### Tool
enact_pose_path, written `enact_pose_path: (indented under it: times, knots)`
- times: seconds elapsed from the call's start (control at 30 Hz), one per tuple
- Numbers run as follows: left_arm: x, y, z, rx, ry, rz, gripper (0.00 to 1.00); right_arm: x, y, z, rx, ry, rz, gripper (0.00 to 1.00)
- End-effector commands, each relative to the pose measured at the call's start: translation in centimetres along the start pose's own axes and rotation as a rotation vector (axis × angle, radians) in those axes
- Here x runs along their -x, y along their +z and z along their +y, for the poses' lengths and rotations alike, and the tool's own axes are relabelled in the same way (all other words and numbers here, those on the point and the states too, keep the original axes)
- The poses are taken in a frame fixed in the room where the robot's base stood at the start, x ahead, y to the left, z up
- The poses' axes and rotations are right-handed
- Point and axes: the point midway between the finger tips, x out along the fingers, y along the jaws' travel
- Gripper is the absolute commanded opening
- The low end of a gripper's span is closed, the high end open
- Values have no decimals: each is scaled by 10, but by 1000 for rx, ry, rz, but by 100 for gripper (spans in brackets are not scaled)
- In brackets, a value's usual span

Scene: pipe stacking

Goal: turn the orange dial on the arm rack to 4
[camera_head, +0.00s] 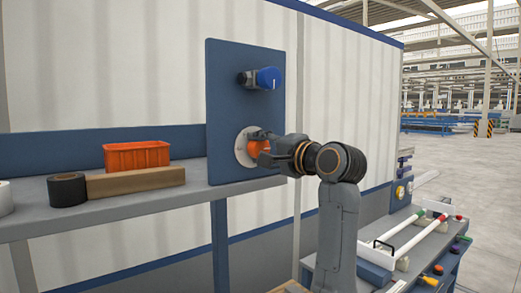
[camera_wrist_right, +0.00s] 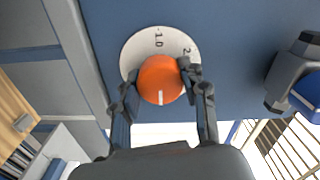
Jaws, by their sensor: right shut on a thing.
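The orange dial (camera_head: 257,146) sits on a round white scale plate (camera_head: 242,149) low on the blue upright panel (camera_head: 232,83). My right gripper (camera_head: 265,148) is shut on the dial, with its arm coming in from the right. In the right wrist view the orange dial (camera_wrist_right: 160,80) is between the two fingers of the gripper (camera_wrist_right: 157,88). A white mark on the dial points toward the bottom of that view. The scale plate (camera_wrist_right: 142,45) shows a 1, a 0 and a 2 at its upper edge; the other numbers are hidden. My left gripper is not in view.
A blue-handled valve (camera_head: 267,78) sticks out of the panel above the dial. A grey shelf (camera_head: 110,204) at left holds an orange bin (camera_head: 137,155), a cardboard box (camera_head: 136,181) and a black tape roll (camera_head: 67,189). A workbench with pipes (camera_head: 412,232) stands at lower right.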

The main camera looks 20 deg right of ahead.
Motion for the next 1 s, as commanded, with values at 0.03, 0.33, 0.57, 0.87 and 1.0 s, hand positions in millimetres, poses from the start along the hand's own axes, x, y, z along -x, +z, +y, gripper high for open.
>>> enact_pose_path:
  times: [0.03,0.33,0.57,0.87,1.0]
  knots:
    - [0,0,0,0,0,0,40,1,-2,-2,-6,-5,5,12]
    - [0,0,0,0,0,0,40,1,-2,-2,-15,-5,5,12]
    - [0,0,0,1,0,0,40,1,-1,-2,-14,-4,4,61]
    - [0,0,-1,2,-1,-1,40,0,0,-1,-13,-1,2,66]
    - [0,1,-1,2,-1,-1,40,7,-1,0,-12,-2,2,66]
